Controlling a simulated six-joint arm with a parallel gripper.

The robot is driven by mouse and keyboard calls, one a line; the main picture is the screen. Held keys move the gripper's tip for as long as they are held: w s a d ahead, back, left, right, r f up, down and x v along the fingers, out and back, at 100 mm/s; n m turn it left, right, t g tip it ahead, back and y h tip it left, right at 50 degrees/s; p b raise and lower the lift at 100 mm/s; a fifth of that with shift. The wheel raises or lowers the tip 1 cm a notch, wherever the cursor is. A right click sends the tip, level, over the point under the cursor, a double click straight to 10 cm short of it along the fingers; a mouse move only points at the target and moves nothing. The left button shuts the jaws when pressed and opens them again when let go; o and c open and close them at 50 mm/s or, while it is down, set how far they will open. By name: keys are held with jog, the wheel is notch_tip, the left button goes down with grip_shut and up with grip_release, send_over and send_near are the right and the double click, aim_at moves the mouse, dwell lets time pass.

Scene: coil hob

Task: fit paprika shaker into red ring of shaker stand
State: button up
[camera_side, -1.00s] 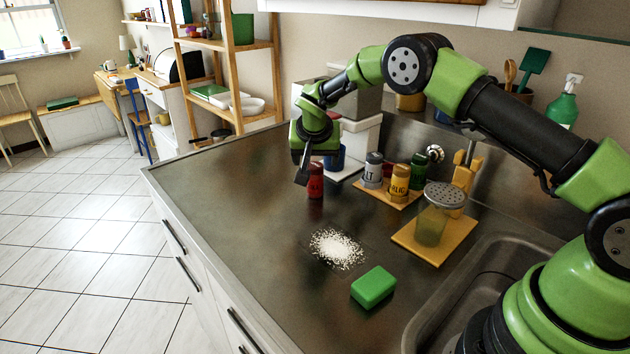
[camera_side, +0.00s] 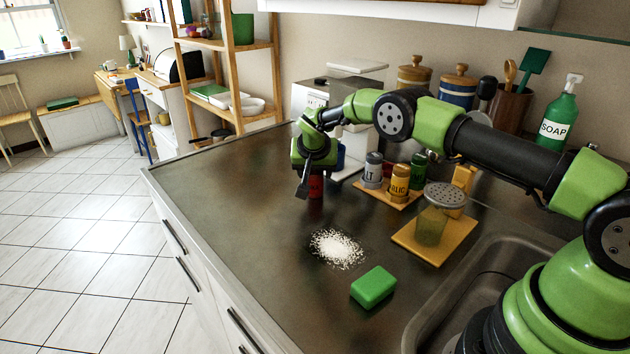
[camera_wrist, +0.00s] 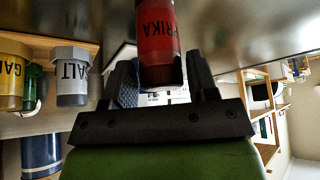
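The red paprika shaker (camera_side: 316,187) stands on the dark worktop, left of the shaker stand. In the wrist view its red body (camera_wrist: 158,40) shows the letters PRIKA and lies between my fingers. My gripper (camera_side: 308,184) is lowered over the shaker and hides its top in the side view. In the wrist view my gripper (camera_wrist: 162,82) is open, with a finger on each side of the shaker and narrow gaps. The wooden shaker stand (camera_side: 374,198) holds a grey-white salt shaker (camera_side: 373,170), a yellow garlic shaker (camera_side: 400,183) and a green shaker (camera_side: 418,166). I cannot make out its red ring.
A glass shaker with a perforated lid (camera_side: 436,212) stands on a wooden board (camera_side: 408,238). White grains (camera_side: 338,248) and a green sponge (camera_side: 373,287) lie in front, with the sink (camera_side: 480,270) at right. The left worktop is clear.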

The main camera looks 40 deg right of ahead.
jog(key=c, duration=0.6)
jog(key=shift+o, duration=0.2)
jog(key=shift+r, duration=0.1)
